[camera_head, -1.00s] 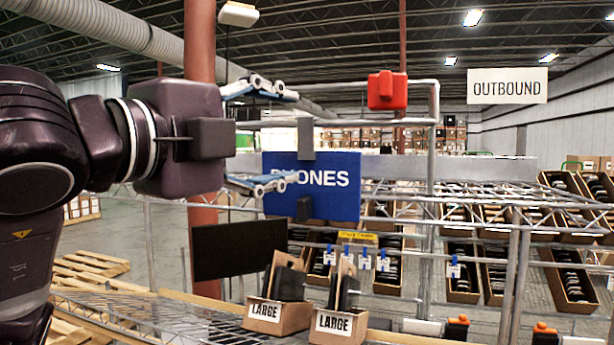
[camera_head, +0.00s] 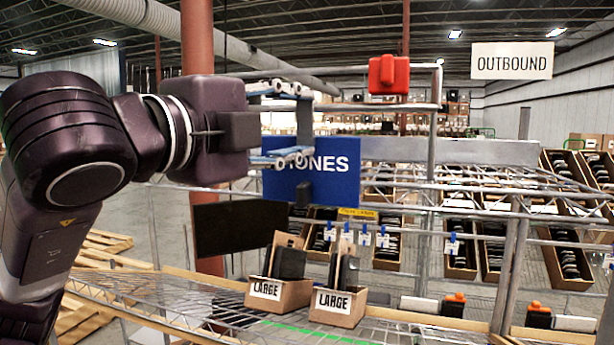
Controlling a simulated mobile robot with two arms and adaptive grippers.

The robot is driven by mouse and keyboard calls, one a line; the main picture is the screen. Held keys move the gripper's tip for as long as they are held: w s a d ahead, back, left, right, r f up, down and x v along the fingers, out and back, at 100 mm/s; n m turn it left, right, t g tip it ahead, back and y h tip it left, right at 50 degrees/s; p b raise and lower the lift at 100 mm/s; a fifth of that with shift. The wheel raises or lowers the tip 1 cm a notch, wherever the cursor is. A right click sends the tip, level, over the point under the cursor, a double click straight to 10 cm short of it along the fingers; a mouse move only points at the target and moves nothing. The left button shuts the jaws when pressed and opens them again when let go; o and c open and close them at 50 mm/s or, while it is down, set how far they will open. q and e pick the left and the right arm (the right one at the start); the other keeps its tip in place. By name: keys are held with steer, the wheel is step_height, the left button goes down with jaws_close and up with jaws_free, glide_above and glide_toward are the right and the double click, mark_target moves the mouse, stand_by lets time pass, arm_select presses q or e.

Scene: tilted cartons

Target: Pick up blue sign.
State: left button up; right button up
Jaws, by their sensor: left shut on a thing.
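The blue sign (camera_head: 335,185) with white lettering reading "PHONES" hangs upright at the rack's bar, its first letters partly covered by my gripper. A grey upright bracket (camera_head: 304,118) rises from the sign's top edge. My left gripper (camera_head: 300,123) comes in from the left, with one finger above and one at the sign's upper left. It is shut on the sign, at its bracket side; the exact contact is hard to see. My right gripper is not in view.
A red box-shaped object (camera_head: 388,75) sits on the upper rail to the right. A black panel (camera_head: 240,229) hangs below the gripper. Two cartons labelled "LARGE" (camera_head: 277,293) stand on the wire shelf. An "OUTBOUND" sign (camera_head: 512,61) hangs at the back right.

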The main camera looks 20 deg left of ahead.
arm_select(q)
steer(key=shift+c, duration=0.8)
steer(key=shift+s, duration=0.1)
